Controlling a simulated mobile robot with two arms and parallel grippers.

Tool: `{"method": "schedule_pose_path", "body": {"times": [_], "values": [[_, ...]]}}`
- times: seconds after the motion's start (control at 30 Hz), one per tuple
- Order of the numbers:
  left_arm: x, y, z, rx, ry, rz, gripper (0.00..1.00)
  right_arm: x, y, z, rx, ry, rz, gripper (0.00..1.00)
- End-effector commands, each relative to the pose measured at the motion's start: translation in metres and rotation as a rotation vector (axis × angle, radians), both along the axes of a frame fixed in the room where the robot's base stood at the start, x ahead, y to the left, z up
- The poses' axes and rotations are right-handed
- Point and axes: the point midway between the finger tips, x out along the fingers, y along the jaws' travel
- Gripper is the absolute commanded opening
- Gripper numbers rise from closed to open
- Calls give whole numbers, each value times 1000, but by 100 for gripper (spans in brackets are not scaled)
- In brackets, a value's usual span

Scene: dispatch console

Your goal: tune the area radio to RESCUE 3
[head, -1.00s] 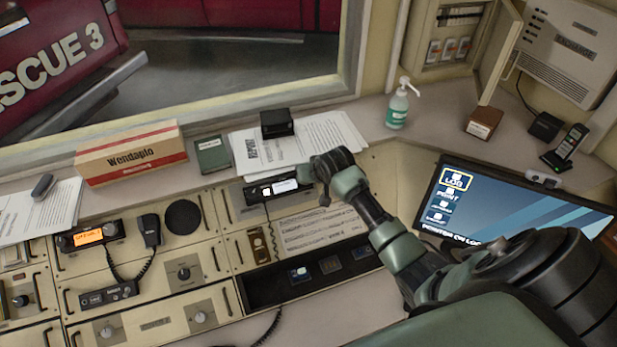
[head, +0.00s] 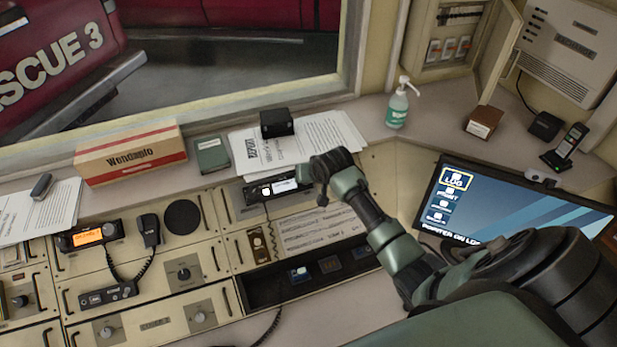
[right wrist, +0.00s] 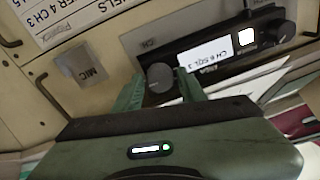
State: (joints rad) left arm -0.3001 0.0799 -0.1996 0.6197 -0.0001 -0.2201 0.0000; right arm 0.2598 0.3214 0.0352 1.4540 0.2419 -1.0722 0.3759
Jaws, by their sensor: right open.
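A black radio with a lit white display (head: 284,187) is set in the console panel at the middle of the head view. In the right wrist view its display (right wrist: 205,54) seems to read "CH 6 SQL 3". A round grey knob (right wrist: 160,77) by the "CH" mark sits at that display's left end. My right gripper (right wrist: 160,90) is open, with one green finger on each side of the knob; I cannot tell if they touch it. In the head view my right gripper (head: 311,181) covers the radio's right end. My left gripper is not in view.
A second radio with an orange display (head: 92,236) and a handset (head: 150,230) are at the left. A printed channel card (head: 318,232) lies below the radio. Papers, a black box (head: 277,122) and a carton (head: 130,153) lie on the ledge behind. A monitor (head: 510,215) stands right.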

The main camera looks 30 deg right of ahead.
Motion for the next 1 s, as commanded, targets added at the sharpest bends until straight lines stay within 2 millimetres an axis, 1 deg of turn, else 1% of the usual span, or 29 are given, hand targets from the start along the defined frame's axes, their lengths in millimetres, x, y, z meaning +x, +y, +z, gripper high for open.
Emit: {"method": "schedule_pose_path", "body": {"times": [0.17, 0.4, 0.6, 0.7, 1.0], "values": [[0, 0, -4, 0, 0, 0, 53, -7, 1, 9, -2, -3, 0, 41], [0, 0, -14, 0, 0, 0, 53, -31, 5, 40, -2, -4, 2, 41], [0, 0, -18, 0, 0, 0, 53, -45, 7, 57, 0, 1, 0, 41], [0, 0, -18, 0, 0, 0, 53, -47, 8, 60, 0, 1, 0, 41], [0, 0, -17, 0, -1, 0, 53, -47, 8, 61, 1, 2, 0, 41]]}}
